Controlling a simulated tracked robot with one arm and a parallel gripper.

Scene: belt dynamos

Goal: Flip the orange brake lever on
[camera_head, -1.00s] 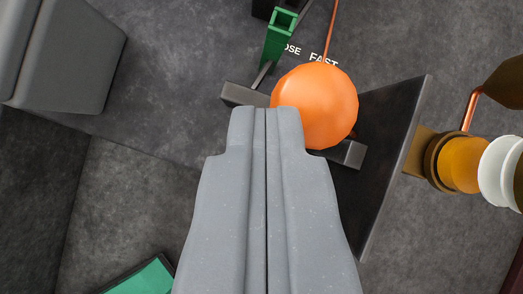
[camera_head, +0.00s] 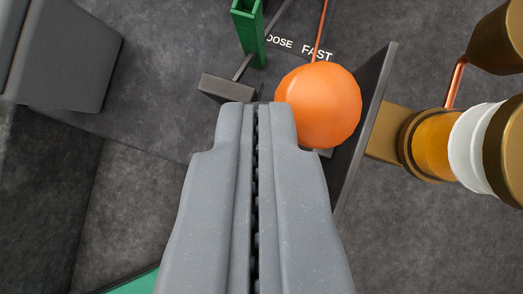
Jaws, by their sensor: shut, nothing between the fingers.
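The orange brake lever's round knob (camera_head: 319,105) is just right of the fingertips of my gripper (camera_head: 257,106). The knob's left edge meets the right fingertip in the picture; I cannot tell if they touch. My gripper is shut and empty, with only a thin dark seam between its fingers. The lever's base is mostly hidden behind the knob and fingers. White lettering (camera_head: 299,49), reading partly "OOSE" and "FAST", is on the grey surface above the knob.
A dark plate (camera_head: 366,118) stands right of the knob. Brass, amber and white cylinders (camera_head: 472,146) lie further right. A green bracket (camera_head: 249,30) and a grey block (camera_head: 226,88) are at upper left. A large grey box (camera_head: 70,55) fills the far upper left.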

